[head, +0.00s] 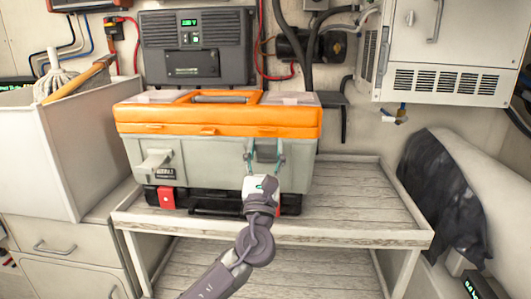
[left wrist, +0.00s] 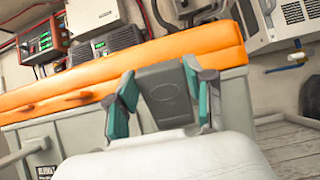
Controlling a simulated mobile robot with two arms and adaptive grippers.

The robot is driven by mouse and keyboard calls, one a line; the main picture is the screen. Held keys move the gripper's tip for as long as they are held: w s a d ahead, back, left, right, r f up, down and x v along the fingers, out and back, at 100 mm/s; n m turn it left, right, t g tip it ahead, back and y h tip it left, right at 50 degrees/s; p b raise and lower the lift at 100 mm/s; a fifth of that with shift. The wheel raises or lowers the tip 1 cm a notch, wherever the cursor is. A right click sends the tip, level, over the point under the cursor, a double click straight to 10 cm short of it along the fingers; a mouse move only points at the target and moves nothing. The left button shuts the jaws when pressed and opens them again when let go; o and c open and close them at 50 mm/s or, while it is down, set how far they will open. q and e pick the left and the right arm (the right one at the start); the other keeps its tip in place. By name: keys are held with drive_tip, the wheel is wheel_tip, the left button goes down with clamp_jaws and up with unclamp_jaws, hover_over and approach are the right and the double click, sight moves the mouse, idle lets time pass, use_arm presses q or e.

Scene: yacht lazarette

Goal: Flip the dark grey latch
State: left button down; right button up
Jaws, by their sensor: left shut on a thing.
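The dark grey latch (head: 266,151) is on the front of a grey toolbox (head: 215,163) with an orange lid (head: 220,117), right of its middle. The fingers (left wrist: 163,94) also show in the left wrist view. My right gripper is not in view.
A light grey latch (head: 157,160) sits on the box front at left. The box stands on a wooden shelf (head: 355,215) with a raised rim; the shelf's right part is clear. A white bin (head: 45,150) stands left, and a dark cloth (head: 440,195) hangs right.

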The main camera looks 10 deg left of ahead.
use_arm(q)
drive_tip(key=shift+c, duration=2)
unclamp_jaws()
drive_tip(key=v, duration=1.2)
